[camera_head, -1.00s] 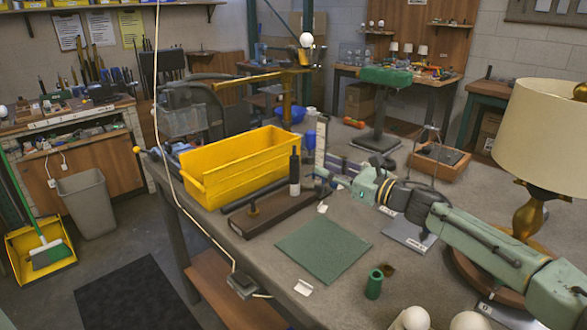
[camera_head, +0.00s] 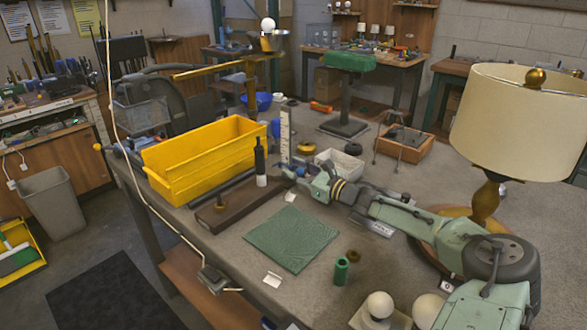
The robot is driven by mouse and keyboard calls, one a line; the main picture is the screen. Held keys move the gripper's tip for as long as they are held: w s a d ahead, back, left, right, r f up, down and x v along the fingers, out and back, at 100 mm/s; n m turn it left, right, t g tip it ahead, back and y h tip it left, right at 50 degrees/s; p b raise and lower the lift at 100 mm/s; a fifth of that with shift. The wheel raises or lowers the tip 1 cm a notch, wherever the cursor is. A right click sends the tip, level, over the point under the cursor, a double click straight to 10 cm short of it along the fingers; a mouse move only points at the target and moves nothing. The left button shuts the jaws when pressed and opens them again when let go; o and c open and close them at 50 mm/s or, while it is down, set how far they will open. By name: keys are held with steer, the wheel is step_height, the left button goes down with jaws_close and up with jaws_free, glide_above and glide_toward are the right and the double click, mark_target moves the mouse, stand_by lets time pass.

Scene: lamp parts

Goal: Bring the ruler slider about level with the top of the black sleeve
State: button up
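A white ruler (camera_head: 285,137) stands upright on the bench. Beside it, to the left in the picture, a black sleeve (camera_head: 260,157) with a pointed top stands on a dark wooden base (camera_head: 228,208), with a white part below the black. My gripper (camera_head: 293,172) is at the lower part of the ruler, well below the sleeve's top. Dark and bluish parts crowd together there. I cannot clearly make out the slider among them, nor whether the fingers are closed on it. My pale green arm reaches in from the lower right.
A yellow bin (camera_head: 205,165) stands behind and left of the base. A green mat (camera_head: 291,239) lies in front, with a green cylinder (camera_head: 341,271) near it. A white box (camera_head: 339,164) is just behind my arm. A lamp (camera_head: 520,120) stands to the right.

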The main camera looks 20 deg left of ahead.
steer(key=shift+w+a, duration=0.15)
steer(key=shift+a, duration=0.15)
steer(key=shift+c, duration=0.5)
jaws_close()
